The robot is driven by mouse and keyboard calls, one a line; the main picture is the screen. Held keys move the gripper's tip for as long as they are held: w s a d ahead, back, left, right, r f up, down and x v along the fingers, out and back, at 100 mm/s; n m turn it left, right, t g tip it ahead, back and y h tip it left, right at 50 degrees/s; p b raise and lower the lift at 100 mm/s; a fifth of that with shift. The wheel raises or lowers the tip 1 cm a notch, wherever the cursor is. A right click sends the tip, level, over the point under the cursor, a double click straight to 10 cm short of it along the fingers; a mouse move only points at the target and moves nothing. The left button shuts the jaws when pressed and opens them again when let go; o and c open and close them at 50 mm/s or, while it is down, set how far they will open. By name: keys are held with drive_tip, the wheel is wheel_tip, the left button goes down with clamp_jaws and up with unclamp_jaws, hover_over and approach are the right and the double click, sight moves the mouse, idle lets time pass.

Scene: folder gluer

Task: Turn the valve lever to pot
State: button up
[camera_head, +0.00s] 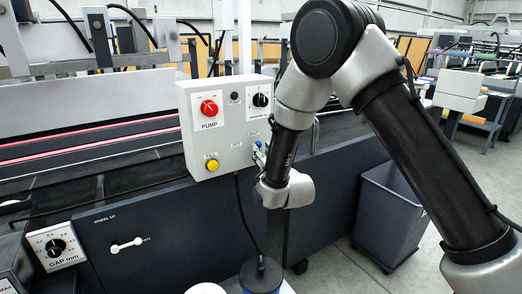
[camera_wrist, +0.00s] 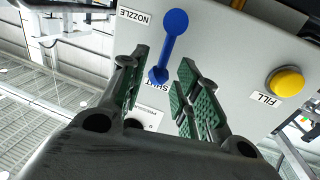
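The blue valve lever (camera_wrist: 168,45) is on the face of a light grey control box. In the wrist view its narrow end points at the SHUT label, and a NOZZLE label is at upper left. No pot label is readable. My gripper (camera_wrist: 160,90) is open, with green-padded fingers on either side of the lever's narrow end. I cannot tell whether either finger touches it. In the head view, a small blue part of the lever (camera_head: 258,144) shows at the box's lower right, beside my wrist, which hides most of the gripper.
The control box (camera_head: 221,150) also carries a red PUMP knob (camera_head: 209,108), a black dial (camera_head: 261,100) and a yellow FILL button (camera_head: 212,165). A grey bin (camera_head: 390,220) stands at right.

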sight(246, 150)
drive_tip(key=shift+x, duration=1.45)
drive_tip(key=shift+s, duration=0.1)
clamp_jaws()
drive_tip(key=shift+a, duration=0.15)
drive_tip(key=n, duration=0.2)
drive_tip(key=s+a+n, duration=0.1)
drive_tip(key=shift+a+f+n+t, duration=0.15)
drive_tip(key=shift+f+n+t, duration=0.1)
drive_tip(key=shift+n+t, duration=0.15)
drive_tip(key=shift+s+a+f+n+y, duration=0.2)
drive_tip(key=shift+a+n+y, duration=0.05)
drive_tip(key=shift+n, duration=0.7)
drive_tip(key=shift+s+a+f+n+y, duration=0.15)
drive_tip(key=shift+a+f+n+y, duration=0.15)
drive_tip(key=shift+n, duration=0.6)
drive_tip(key=shift+s+a+f+n+y, duration=0.15)
drive_tip(key=shift+s+a+n+y, duration=0.1)
drive_tip(key=shift+n, duration=0.7)
